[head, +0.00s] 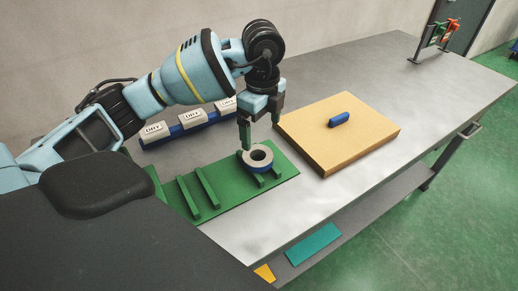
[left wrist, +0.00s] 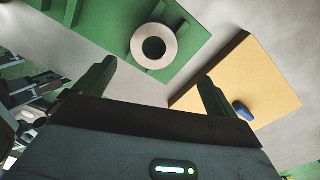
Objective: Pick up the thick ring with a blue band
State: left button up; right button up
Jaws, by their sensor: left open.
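The thick ring (head: 258,158) is grey with a blue band low on its side. It lies flat, hole up, on a ridged green tray (head: 222,200) in the head view. In the left wrist view the grey ring (left wrist: 169,45) shows from above, with its round hole; its blue band cannot be made out there. My left gripper (head: 259,134) is open and empty, pointing down just above and behind the ring. In the left wrist view its two green fingers (left wrist: 155,88) stand apart, with the ring beyond their tips. My right gripper is not in view.
A wooden board (head: 350,145) with a small blue cylinder (head: 339,119) on it lies right of the tray. A rack with red and green items (head: 445,33) stands far right.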

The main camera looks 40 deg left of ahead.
aim_at(258, 150)
pick_arm(q)
jog(key=shift+s+a+f, duration=0.1)
jog(key=shift+s+f, duration=0.05)
jog(key=shift+f, duration=1.15)
jog(key=shift+s+a+f, duration=0.1)
jog(key=shift+s+f, duration=0.1)
jog(key=shift+f, duration=1.1)
jog(key=shift+s+f, duration=0.15)
jog(key=shift+f, duration=1.15)
jog(key=shift+r, duration=0.1)
jog(key=c, duration=1.6)
